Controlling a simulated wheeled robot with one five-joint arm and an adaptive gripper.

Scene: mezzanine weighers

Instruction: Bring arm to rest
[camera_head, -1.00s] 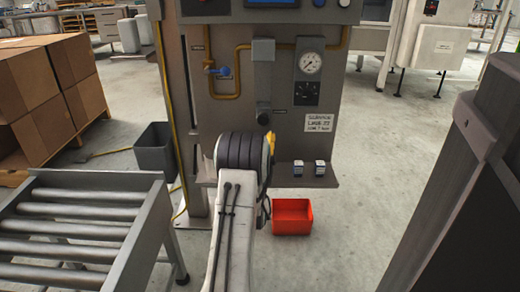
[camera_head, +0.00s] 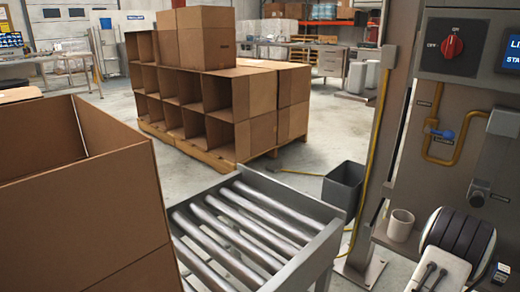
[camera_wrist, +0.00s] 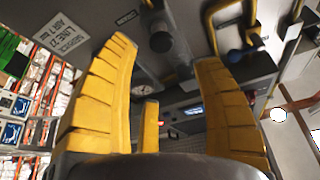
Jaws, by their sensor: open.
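My gripper (camera_wrist: 165,95) shows in the wrist view with its yellow fingers spread apart and nothing between them. It faces the grey machine panel (camera_wrist: 185,30), which carries a dark knob, a yellow pipe and a service label (camera_wrist: 68,38). In the head view my arm is at the lower right edge, in front of the same machine panel (camera_head: 445,140); the gripper fingers are out of sight there.
A roller conveyor (camera_head: 325,240) stands left of the machine, with a large open carton (camera_head: 80,210) at the left. A dark bin (camera_head: 345,187) and a light cup (camera_head: 400,226) are near the machine. Stacked cartons (camera_head: 225,90) sit on a pallet behind. Open floor shows between.

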